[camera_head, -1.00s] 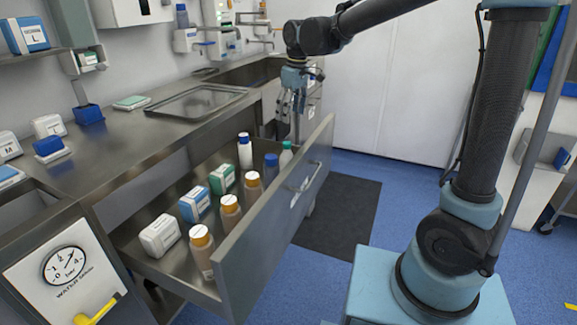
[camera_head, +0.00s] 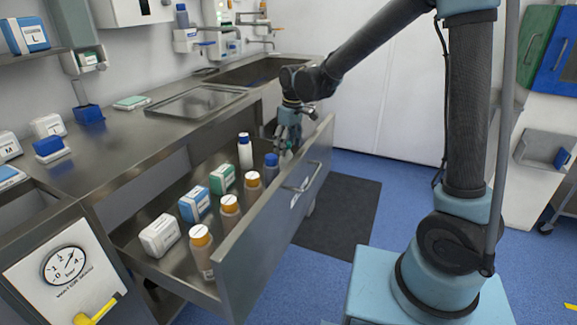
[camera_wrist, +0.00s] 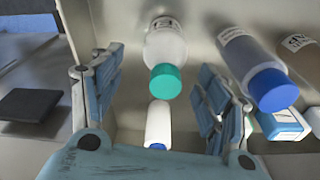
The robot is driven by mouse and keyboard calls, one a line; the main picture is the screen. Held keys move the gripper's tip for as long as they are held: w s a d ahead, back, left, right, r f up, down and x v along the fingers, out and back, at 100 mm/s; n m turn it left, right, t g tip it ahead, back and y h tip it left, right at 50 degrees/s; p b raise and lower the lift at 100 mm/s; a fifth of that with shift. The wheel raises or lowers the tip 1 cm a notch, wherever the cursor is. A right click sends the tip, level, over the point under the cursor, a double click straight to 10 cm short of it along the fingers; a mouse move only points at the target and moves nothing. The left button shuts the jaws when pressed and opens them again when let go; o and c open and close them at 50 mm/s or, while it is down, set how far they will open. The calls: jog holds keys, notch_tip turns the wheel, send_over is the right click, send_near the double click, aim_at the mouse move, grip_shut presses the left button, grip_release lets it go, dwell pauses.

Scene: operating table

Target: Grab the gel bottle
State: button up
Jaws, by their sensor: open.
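A clear bottle with a teal cap (camera_wrist: 167,48), which looks like the gel bottle, stands at the far end of the open drawer; its label is too small to read. In the head view it is mostly hidden by my gripper (camera_head: 287,140), which is low over the drawer's far end. In the wrist view my gripper (camera_wrist: 160,72) is open, one finger on each side of the teal-capped bottle. Neither finger clearly touches it.
A blue-capped bottle (camera_wrist: 244,58) stands close right of the bottle in the wrist view. A white blue-capped bottle (camera_head: 245,152) is also near. Several orange-capped bottles and boxes fill the drawer (camera_head: 262,235). The drawer's front wall is close to my gripper.

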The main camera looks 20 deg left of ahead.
aim_at(287, 160)
jog(key=shift+s+a+f, duration=0.1)
jog(key=shift+a+f, duration=0.05)
jog(key=shift+f, duration=0.95)
jog(key=shift+s+a+f, duration=0.1)
jog(key=shift+f, duration=0.95)
jog(key=c, duration=1.3)
